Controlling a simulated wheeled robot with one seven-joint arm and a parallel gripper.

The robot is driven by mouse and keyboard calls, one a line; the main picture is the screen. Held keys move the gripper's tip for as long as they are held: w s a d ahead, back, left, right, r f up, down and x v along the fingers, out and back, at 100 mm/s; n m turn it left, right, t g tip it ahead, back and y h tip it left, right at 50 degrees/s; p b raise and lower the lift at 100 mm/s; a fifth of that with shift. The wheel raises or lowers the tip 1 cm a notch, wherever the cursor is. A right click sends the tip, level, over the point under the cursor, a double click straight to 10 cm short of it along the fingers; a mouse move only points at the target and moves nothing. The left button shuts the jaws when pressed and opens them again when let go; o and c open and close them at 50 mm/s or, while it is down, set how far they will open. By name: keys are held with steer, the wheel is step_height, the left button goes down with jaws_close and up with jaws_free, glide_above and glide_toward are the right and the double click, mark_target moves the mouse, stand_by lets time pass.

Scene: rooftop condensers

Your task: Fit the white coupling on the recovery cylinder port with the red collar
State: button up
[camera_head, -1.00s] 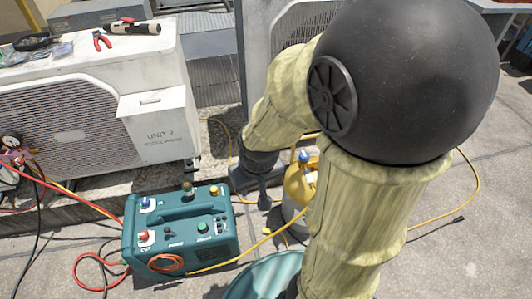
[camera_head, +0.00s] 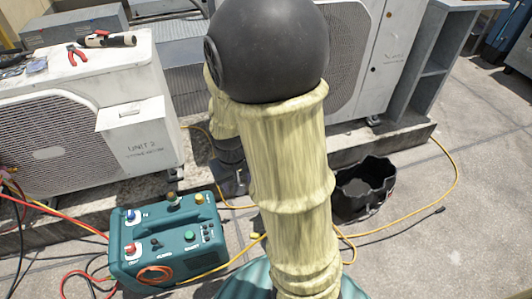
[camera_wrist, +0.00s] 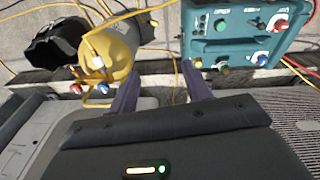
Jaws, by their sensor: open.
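The yellow recovery cylinder (camera_wrist: 122,45) shows in the wrist view, left of my gripper, with a red knob (camera_wrist: 75,88) and a blue knob (camera_wrist: 103,88) on its valve. I cannot make out which port has the red collar. In the head view my arm hides the cylinder.
A teal recovery machine (camera_head: 172,243) with coloured knobs stands on the ground left of my arm; it also shows in the wrist view (camera_wrist: 240,35). A black bucket (camera_head: 364,190) stands to the right. Yellow hoses (camera_head: 452,180) cross the paving. Condenser units (camera_head: 125,95) line the back.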

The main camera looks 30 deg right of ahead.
steer(key=w+d+f+m+g+h+p, duration=0.1)
steer(key=w+d+f+h, duration=0.1)
steer(key=d, duration=0.4)
steer(key=w+d+f+g+h+p, duration=0.1)
steer(key=w+d+f+g+h, duration=0.1)
steer(key=w+d, duration=0.3)
steer(key=d+f+h, duration=0.1)
steer(key=d, duration=0.1)
steer(key=shift+w+d+m, duration=0.3)
steer(key=shift+m, duration=0.1)
steer(key=shift+f, duration=0.2)
steer(key=b+x, duration=0.5)
steer(key=x, duration=1.2)
steer(key=shift+d+f+b, duration=0.1)
steer(key=shift+f+b, duration=0.05)
steer(key=shift+b, duration=0.25)
jaws_close()
